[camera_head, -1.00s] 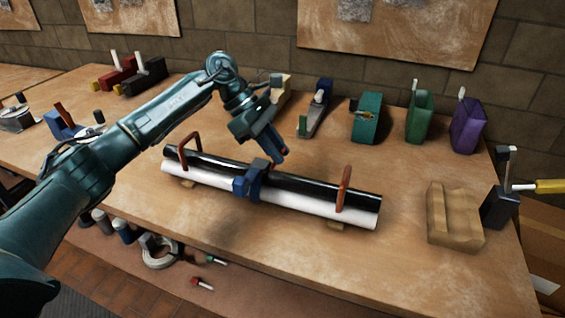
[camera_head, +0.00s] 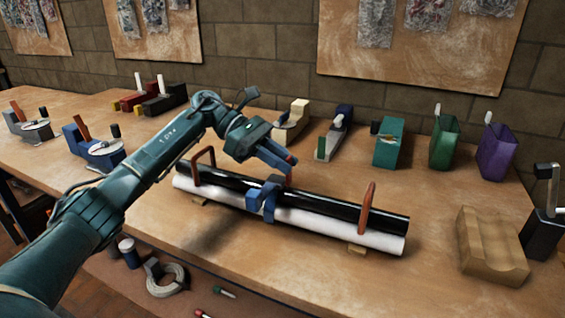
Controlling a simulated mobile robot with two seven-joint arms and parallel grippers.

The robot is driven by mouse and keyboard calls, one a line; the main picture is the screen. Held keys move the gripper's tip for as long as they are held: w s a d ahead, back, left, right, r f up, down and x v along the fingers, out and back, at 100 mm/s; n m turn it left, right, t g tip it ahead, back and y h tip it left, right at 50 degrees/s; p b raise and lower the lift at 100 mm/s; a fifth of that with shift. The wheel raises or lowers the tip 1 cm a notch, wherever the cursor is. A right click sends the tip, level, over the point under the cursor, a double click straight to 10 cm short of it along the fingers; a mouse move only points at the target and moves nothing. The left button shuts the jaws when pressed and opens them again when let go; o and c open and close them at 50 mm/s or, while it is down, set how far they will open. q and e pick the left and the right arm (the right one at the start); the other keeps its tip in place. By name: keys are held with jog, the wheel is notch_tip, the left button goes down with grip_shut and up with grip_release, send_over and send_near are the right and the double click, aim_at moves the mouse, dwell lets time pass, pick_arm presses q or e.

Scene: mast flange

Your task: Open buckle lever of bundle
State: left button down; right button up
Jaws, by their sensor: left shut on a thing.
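The bundle, a black pipe (camera_head: 325,208) lying along a white pipe (camera_head: 325,229), rests on small wooden blocks on the bench. A blue buckle (camera_head: 264,202) clasps its middle. Two orange-red upright hoops (camera_head: 367,208) stand around it, one near each end. My left gripper (camera_head: 288,167) reaches in from the left, just above and behind the buckle. It is shut on a small reddish piece, apparently the buckle lever (camera_head: 289,180), mostly hidden by the fingers. My right gripper is not in view.
Behind the bundle stand a teal dispenser (camera_head: 388,150), a green holder (camera_head: 444,142) and a purple holder (camera_head: 497,151). A wooden cradle block (camera_head: 490,246) sits at the right. A tape roll (camera_head: 166,280) lies below the front edge. Bare bench lies in front of the bundle.

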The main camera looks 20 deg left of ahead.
pick_arm(q)
jog(key=c, duration=1.3)
grip_release()
jog(key=shift+a, duration=0.1)
jog(key=shift+v, duration=6.55)
